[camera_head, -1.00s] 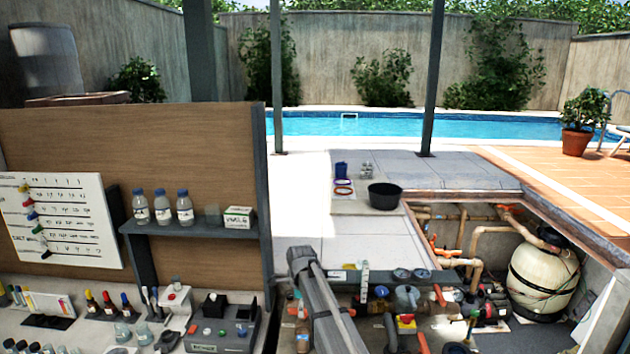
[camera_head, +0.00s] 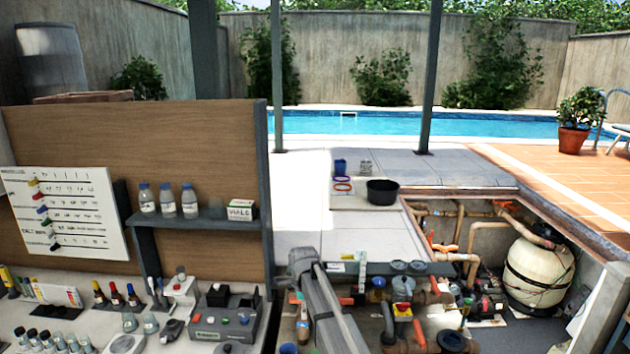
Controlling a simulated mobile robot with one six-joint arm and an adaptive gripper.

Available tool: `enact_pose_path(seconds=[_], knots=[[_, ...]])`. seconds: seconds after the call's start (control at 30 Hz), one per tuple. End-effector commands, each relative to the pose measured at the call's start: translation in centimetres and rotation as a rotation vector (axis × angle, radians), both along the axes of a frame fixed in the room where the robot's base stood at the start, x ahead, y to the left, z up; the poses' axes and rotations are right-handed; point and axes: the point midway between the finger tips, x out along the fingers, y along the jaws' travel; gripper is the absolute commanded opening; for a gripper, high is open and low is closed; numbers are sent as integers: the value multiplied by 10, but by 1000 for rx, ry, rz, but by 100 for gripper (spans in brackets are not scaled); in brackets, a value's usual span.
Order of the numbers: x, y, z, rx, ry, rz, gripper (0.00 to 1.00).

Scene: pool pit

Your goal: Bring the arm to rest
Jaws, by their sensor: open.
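My grey arm (camera_head: 325,305) shows at the lower middle of the head view. It slants from an upper end beside the right edge of the wooden panel down to the bottom edge of the picture. It hides part of the pit's pipework behind it. My gripper cannot be made out in this view, so its surroundings and contents are not visible.
Left of my arm stands a wooden panel (camera_head: 130,135) with a shelf (camera_head: 205,223) of bottles above a cluttered bench. To the right, the open pit holds pipes, valves and a filter tank (camera_head: 540,275). A black tub (camera_head: 382,192) stands beyond on the paving.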

Motion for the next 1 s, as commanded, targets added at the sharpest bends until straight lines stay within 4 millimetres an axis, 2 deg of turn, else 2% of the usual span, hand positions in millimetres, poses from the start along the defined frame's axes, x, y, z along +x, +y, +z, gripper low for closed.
enact_pose_path(seconds=[0.47, 0.57, 1.0], knots=[[-37, -39, -17, 0, 0, 227, 63], [-52, -54, -23, 0, 0, 312, 63], [-138, -129, -57, 0, 0, 834, 63]])
